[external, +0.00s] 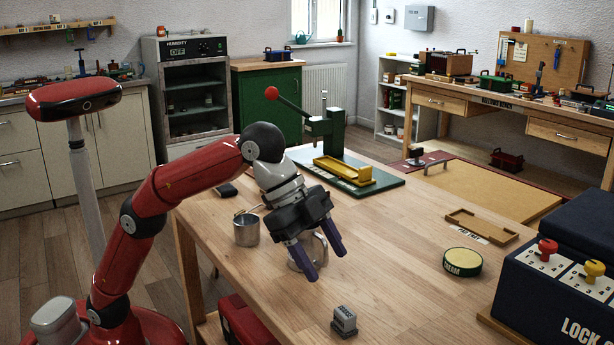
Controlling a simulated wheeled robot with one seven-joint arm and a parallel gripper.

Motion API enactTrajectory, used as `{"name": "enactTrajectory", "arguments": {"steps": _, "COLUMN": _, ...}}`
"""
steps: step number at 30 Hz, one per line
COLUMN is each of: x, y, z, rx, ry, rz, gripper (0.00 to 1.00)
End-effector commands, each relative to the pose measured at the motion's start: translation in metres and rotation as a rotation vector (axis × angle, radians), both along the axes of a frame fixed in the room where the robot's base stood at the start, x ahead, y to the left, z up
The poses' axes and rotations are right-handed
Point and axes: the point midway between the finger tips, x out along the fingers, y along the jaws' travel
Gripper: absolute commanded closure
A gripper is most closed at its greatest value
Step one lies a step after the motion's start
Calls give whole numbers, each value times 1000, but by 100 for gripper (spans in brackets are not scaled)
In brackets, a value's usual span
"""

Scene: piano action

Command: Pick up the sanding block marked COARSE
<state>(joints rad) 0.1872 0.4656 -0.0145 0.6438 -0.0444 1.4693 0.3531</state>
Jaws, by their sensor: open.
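My gripper (326,264) is open and empty, pointing down above the wooden table (400,290). I cannot read the word COARSE on anything in view, so I cannot tell which thing is the sanding block. A small grey block (345,321) stands near the table's front edge, below and right of my gripper in the picture. A small dark block (227,189) lies at the table's left edge, beyond my gripper. Neither shows a readable mark.
A green lever press (325,130) with a yellow tray (343,172) stands at the back. A round green tin (462,263), a shallow wooden tray (480,222) and a dark blue box (550,290) are at right. The table's middle right is clear.

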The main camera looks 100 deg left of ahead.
Motion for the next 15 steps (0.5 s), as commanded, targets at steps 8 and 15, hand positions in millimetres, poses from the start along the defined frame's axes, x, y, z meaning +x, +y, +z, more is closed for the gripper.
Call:
{"name": "enactTrajectory", "arguments": {"steps": 8, "x": -1, "y": 1, "z": -24, "rx": 1, "ry": 5, "rz": 2, "gripper": 40}}
{"name": "enactTrajectory", "arguments": {"steps": 15, "x": 0, "y": 0, "z": -43, "rx": 0, "ry": 2, "rz": 2, "gripper": 40}}
